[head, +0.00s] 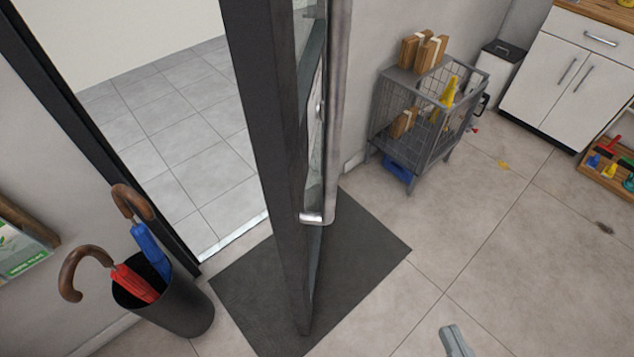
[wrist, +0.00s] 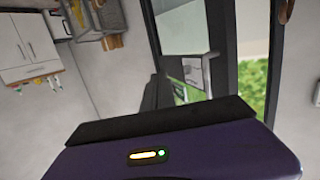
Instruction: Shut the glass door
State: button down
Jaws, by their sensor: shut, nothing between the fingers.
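The glass door (head: 285,200) stands open in the head view, seen almost edge-on, with a thick dark frame. Its long metal handle bar (head: 334,120) runs down the right-hand face and bends back to the frame near the bottom. In the wrist view the door's handle (wrist: 207,68) shows near the middle, beyond a purple body part of mine. My gripper (head: 455,342) shows as a grey tip at the bottom edge of the head view, right of the door and apart from it. It is shut and empty. The rest of it is cut off.
The open doorway (head: 175,130) lies left of the door. An umbrella stand (head: 185,315) is beside the doorway at lower left. A dark mat (head: 365,250) lies under the door. A wire trolley (head: 415,120) stands behind at right. The tiled floor at lower right is mostly clear.

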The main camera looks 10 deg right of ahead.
jog(key=w+d+f+m+g+y+p, duration=0.1)
jog(key=w+d+m+p, duration=0.3)
jog(key=w, duration=0.8)
jog(key=w+d+f+m+g+y+p, duration=0.1)
jog(key=w+d+m, duration=0.5)
jog(key=w, duration=0.6)
jog(key=w+a+r+n+y+p, duration=0.1)
jog(key=w+a+r+n+y, duration=0.2)
jog(key=r+y, duration=0.45)
jog(key=n+g+y+p, duration=0.3)
jog(key=g+y, duration=0.4)
jog(key=y, duration=0.1)
send_near(295, 206)
jog(key=x, duration=0.5)
jog(key=shift+w+a, duration=0.1)
jog(key=shift+w, duration=0.05)
jog(key=shift+p+x, duration=0.3)
jog(key=shift+x, duration=0.5)
